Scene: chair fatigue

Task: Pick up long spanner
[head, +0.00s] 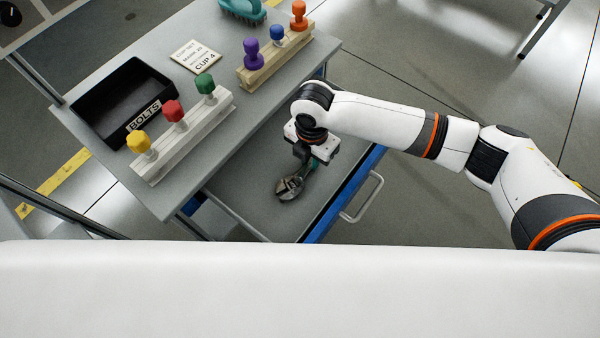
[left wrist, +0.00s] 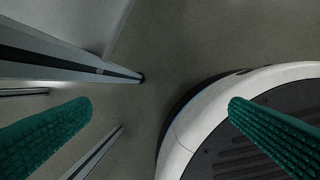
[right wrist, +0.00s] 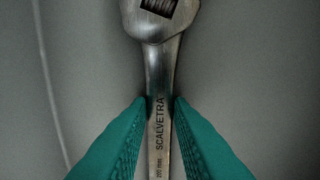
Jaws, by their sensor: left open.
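The long spanner is a grey metal adjustable wrench. In the head view its head (head: 289,188) shows over the open drawer's grey floor, below my right gripper (head: 308,168). In the right wrist view the spanner (right wrist: 159,75) runs upright, jaw end at the top, with lettering on its handle. The green fingers of my right gripper (right wrist: 159,103) close in on both sides of the handle and appear to touch it. I cannot tell whether the spanner is lifted off the drawer floor. My left gripper (left wrist: 160,105) is open and empty, seen only in its own wrist view.
The open drawer (head: 248,206) has blue sides and a metal handle (head: 362,197). The grey worktop (head: 115,172) above it holds a black bolts bin (head: 92,108), a white rack (head: 190,135) and a wooden rack (head: 272,65) with coloured knobs, and a sign (head: 196,56).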

